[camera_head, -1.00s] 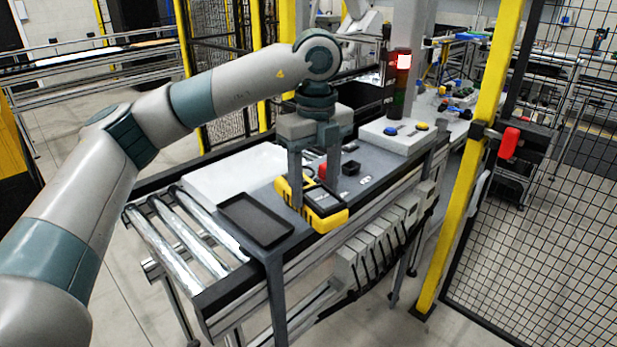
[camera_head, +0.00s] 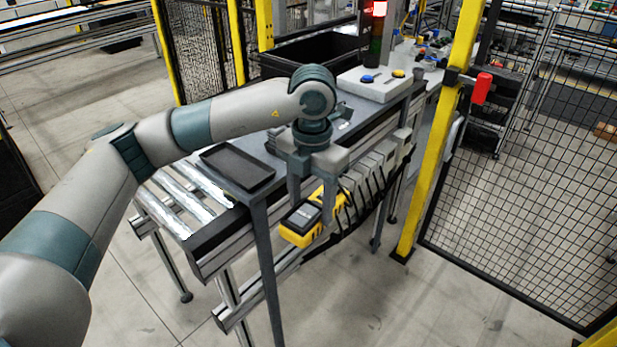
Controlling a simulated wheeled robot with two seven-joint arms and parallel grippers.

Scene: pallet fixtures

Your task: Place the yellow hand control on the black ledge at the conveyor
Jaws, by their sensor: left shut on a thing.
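The yellow hand control (camera_head: 299,236), with a dark face, is between the fingers of my left gripper (camera_head: 312,203). The gripper points down and is shut on it. The control hangs in front of the conveyor's near side, to the right of the black ledge. The black ledge (camera_head: 237,168) is a shallow dark tray with a raised rim, at the conveyor's front corner on a grey post. It looks empty. My gripper and forearm hide part of the conveyor top behind them. My right gripper is not in view.
Metal rollers (camera_head: 182,193) lie left of the ledge. A white box with blue and yellow buttons (camera_head: 380,84) and a black bin (camera_head: 313,53) stand farther back. A yellow post (camera_head: 440,130) and mesh fence (camera_head: 530,190) close off the right. The floor in front is clear.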

